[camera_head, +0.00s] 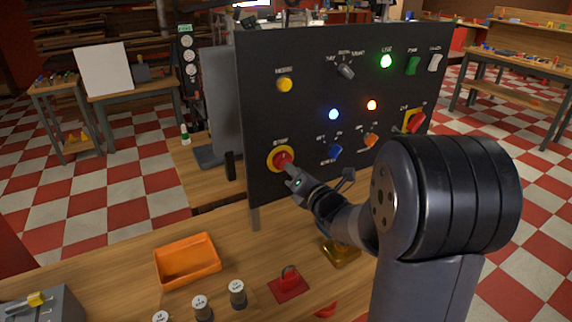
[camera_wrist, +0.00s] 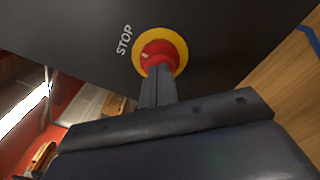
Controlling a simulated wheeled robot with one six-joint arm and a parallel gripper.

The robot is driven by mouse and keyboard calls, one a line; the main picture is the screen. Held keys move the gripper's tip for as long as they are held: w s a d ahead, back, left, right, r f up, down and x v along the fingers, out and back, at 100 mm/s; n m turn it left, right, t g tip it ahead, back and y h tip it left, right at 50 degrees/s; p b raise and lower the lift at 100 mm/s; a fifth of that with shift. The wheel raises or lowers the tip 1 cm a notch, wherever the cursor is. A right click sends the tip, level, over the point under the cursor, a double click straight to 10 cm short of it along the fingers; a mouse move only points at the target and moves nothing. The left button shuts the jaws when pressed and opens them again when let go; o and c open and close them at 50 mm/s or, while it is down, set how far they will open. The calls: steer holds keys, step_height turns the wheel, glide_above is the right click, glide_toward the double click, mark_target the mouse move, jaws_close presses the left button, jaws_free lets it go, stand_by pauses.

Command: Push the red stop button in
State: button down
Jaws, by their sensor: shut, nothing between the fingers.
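The red stop button (camera_head: 282,158) sits in a yellow ring at the lower left of the black control panel (camera_head: 310,110). In the wrist view the red button (camera_wrist: 158,52) shows in its yellow ring (camera_wrist: 177,46), beside the word STOP. My gripper (camera_head: 289,171) is shut and empty, with its fingertips at the button's lower edge. In the wrist view my gripper's fingers (camera_wrist: 160,70) overlap the lower part of the button. They look very close to it or touching; I cannot tell which, nor how deep the button sits.
The panel also carries a yellow button (camera_head: 285,84), a blue knob (camera_head: 335,152), an orange knob (camera_head: 371,140) and a red-handled switch (camera_head: 416,122). An orange tray (camera_head: 188,261), several weights and a red padlock (camera_head: 289,283) are on the wooden table below.

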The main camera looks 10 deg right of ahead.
steer(key=shift+w+a, duration=0.1)
steer(key=shift+w, duration=0.2)
steer(key=shift+b, duration=0.8)
stand_by(0.8)
stand_by(0.3)
steer(key=b+v, duration=0.2)
steer(key=v, duration=0.5)
stand_by(0.4)
steer(key=shift+w, duration=0.15)
stand_by(0.4)
steer(key=p+x, duration=0.2)
steer(key=x, duration=0.4)
steer(key=shift+w+a, duration=0.15)
steer(key=shift+w, duration=0.25)
